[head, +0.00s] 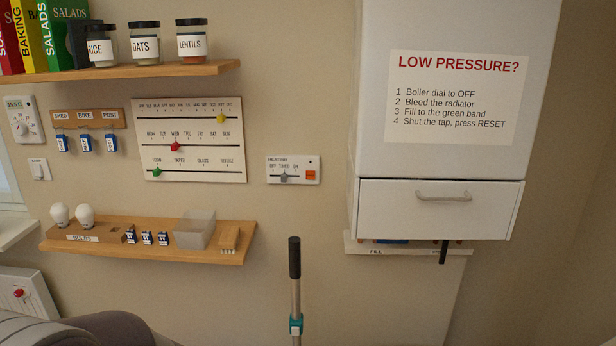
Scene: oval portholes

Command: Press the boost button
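A small white control panel (275,162) is fixed on the wall, to the left of the boiler. It has a slider switch (284,176) with a grey knob near the middle position. An orange square button (311,175) sits at its right end, with a small dark dot above it. The lettering on the button is too small to read, so I cannot confirm it is the boost button. Nothing covers the panel or button. Neither of my grippers shows in the head view.
A boiler (440,30) with a drawer-like front (398,210) hangs right of the panel. A dark-gripped pole (295,260) stands below the panel. Wall shelves (130,72) with jars and a lower shelf (90,248) lie left. The wall around the panel is clear.

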